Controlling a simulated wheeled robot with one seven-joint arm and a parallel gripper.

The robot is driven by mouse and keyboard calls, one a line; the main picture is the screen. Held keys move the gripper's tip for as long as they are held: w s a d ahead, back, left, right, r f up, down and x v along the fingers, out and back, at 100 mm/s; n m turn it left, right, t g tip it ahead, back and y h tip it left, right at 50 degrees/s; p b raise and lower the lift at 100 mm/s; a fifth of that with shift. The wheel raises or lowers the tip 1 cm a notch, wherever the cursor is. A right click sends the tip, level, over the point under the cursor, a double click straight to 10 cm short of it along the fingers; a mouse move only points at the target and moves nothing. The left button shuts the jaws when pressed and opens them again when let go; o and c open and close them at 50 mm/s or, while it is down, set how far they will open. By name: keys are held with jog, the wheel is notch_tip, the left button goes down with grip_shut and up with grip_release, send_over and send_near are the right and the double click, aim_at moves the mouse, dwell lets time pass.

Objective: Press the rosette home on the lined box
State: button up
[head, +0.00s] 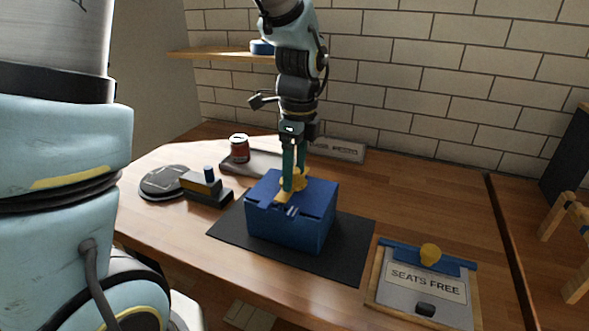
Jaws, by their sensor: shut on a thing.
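The blue lined box (313,222) stands on a dark mat (346,258) in the middle of the table, its lid closed. A yellow rosette with ribbon tails (285,195) is at the top front edge of the box, under my gripper. My gripper (293,184) points down with its green fingers shut on the rosette. Whether the rosette touches the box or sits slightly above it, I cannot tell. The fingers hide part of the rosette.
A "SEATS FREE" board (420,288) with a yellow knob lies at the front right. A stapler-like block (205,189), a grey round disc (162,183) and a red can (239,148) are at the left. A wooden shelf (215,54) is on the wall.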

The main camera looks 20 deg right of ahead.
jog(key=shift+f+b, duration=0.35)
jog(key=shift+f, duration=0.25)
dwell(0.4)
jog(key=o, duration=1.3)
notch_tip(320, 180, up, 6)
jog(key=p, duration=0.5)
jog(key=shift+p, duration=0.4)
